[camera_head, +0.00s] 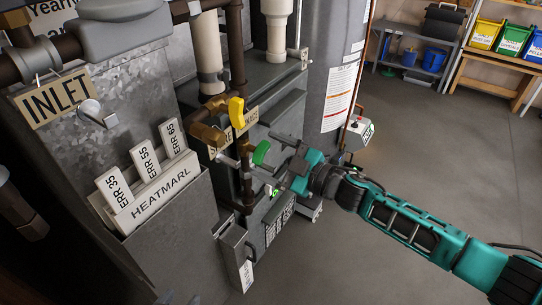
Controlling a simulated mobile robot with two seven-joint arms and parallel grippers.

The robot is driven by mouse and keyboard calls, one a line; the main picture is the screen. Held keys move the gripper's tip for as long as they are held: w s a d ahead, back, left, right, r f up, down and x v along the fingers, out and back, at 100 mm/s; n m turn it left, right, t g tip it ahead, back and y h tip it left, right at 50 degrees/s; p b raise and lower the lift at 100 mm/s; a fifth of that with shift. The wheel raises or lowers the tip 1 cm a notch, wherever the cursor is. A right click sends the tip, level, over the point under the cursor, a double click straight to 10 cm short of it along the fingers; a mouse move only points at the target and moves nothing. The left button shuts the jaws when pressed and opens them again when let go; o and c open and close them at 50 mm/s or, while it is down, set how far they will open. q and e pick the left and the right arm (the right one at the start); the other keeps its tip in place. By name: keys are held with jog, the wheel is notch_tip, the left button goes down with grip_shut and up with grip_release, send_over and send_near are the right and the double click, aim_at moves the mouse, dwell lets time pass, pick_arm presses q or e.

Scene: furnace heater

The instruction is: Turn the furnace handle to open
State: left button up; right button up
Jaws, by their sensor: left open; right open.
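A green valve handle (261,153) and a yellow valve handle (237,112) sit on the pipework at the furnace (285,75) front. Which one is the furnace handle is not clear from this view. My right gripper (265,156) reaches in from the right and is open. Its two grey fingers point left, with the green handle between or just beside their tips. I cannot tell whether they touch it. The yellow handle is above and left of the fingers, apart from them. My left gripper is not in view.
At left, a HEATMARL holder (160,200) with several label cards and an INLET tag (52,100) are close to the pipes. A grey tank (335,60) stands behind my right gripper. The floor (440,130) at right is open, with shelves (418,45) and bins beyond.

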jog(key=v, duration=1.3)
jog(key=shift+c, duration=0.3)
